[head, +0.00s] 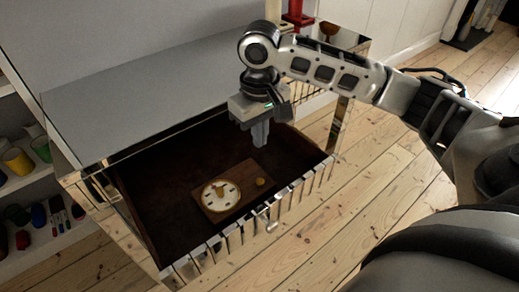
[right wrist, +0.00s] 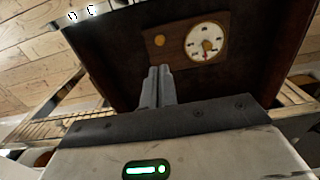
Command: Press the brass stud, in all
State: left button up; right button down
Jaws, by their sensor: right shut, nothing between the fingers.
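The brass stud (head: 260,182) is a small round knob on a wooden board (head: 232,203) lying in an open, dark-lined drawer. A round white dial (head: 221,195) with a brass rim sits on the same board, left of the stud. In the right wrist view the stud (right wrist: 159,40) is left of the dial (right wrist: 207,41), beyond the fingertips. My right gripper (head: 260,143) is shut and empty, pointing down above the back right part of the drawer, apart from the stud. Its closed fingers also show in the right wrist view (right wrist: 158,72). My left gripper is not in view.
The drawer's mirrored front edge (head: 250,225) and side walls surround the board. The cabinet's grey top (head: 150,85) lies behind the drawer. A shelf with cups (head: 18,161) stands at the left.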

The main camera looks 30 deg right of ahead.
aim_at(260, 181)
notch_tip(260, 181, down, 12)
jog(key=shift+f+b, duration=0.15)
jog(key=shift+b, duration=0.9)
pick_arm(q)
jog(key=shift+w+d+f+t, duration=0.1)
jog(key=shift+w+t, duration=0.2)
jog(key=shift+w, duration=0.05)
pick_arm(e)
jog(key=shift+f, duration=0.3)
